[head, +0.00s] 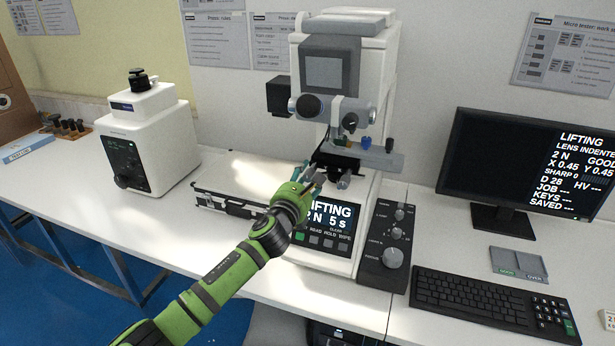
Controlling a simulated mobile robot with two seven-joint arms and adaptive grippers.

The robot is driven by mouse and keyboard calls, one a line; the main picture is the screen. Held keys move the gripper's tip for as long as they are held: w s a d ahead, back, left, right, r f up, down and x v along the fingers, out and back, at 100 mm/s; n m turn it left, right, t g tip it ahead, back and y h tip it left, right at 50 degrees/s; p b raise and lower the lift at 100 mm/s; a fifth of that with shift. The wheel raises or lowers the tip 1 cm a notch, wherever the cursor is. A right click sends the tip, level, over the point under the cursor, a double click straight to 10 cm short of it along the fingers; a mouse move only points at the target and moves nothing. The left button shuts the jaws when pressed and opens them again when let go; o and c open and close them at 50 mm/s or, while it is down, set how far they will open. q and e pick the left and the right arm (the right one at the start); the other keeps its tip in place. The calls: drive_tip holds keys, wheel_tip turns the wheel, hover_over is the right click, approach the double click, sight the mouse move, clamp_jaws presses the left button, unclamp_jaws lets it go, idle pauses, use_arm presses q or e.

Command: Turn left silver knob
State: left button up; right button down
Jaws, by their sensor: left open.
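The white hardness tester (383,62) stands at the middle back of the bench. Small silver knobs sit low on it around the stage; one silver knob (344,182) shows just right of my left gripper (309,175). My left gripper is open, with its fingers at the left side of the stage, above the tester's lit display (327,217). The fingers hide part of this area, so I cannot tell whether they touch a knob there. My right gripper is not in view.
A control box (384,256) with several silver knobs stands right of the display. A monitor (490,150) and keyboard (480,300) are further right. Bare bench lies at the front left.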

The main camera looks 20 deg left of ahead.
use_arm(q)
drive_tip(key=shift+w, duration=0.1)
clamp_jaws()
drive_tip(key=shift+r+n, duration=0.15)
drive_tip(key=shift+n, duration=0.15)
idle(0.6)
